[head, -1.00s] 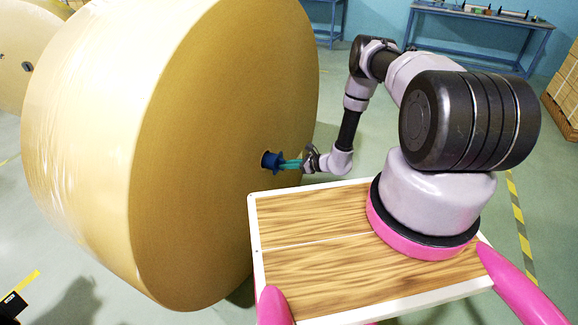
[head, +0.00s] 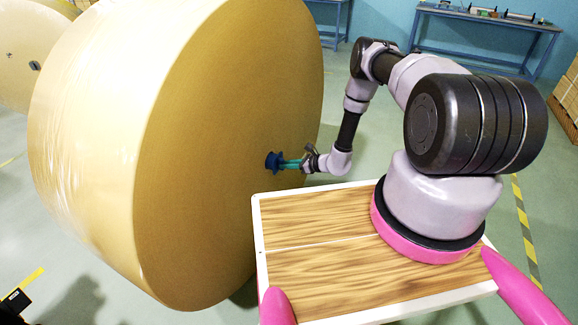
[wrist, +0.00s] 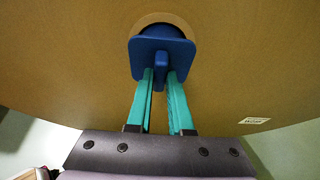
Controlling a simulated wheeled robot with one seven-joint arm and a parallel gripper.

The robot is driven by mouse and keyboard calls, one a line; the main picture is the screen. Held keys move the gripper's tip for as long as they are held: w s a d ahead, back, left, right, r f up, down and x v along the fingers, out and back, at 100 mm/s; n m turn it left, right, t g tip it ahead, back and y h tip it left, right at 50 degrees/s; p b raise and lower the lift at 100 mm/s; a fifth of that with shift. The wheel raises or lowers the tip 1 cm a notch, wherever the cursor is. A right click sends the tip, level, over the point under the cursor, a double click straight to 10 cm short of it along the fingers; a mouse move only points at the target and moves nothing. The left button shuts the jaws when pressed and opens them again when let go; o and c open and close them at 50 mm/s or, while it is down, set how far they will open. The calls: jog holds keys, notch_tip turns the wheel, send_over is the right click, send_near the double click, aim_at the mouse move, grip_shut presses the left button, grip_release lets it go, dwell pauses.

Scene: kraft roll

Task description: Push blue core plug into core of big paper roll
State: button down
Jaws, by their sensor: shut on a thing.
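The blue core plug (head: 273,162) is at the core of the big paper roll (head: 215,150), on the flat face turned toward me. In the wrist view the plug (wrist: 163,48) shows a square flange with a thin tab. The teal fingers of my gripper (wrist: 160,78) are shut on that tab from both sides. A pale ring of the core (wrist: 165,20) shows above the flange; the rest of the opening is hidden behind the plug. How deep the plug sits cannot be told. In the head view my gripper (head: 287,164) reaches in from the right, roughly level.
Another paper roll (head: 30,55) stands at the far left. Blue workbenches (head: 480,40) stand along the back wall, and stacked boxes (head: 566,95) at the right edge. A small label (wrist: 254,120) is on the roll face. Green floor is open behind my arm.

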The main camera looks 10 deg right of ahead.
aim_at(281, 162)
jog(key=shift+w+a, duration=0.3)
dwell(0.4)
jog(key=shift+w+a, duration=0.2)
jog(key=shift+a, duration=0.1)
jog(key=shift+w+a, duration=0.2)
jog(key=shift+a, duration=0.15)
jog(key=shift+w+a, duration=0.25)
dwell(0.3)
jog(key=shift+w+a, duration=0.2)
jog(key=shift+a, duration=0.1)
dwell(0.5)
jog(key=c, duration=0.7)
grip_release()
jog(key=shift+c, duration=0.2)
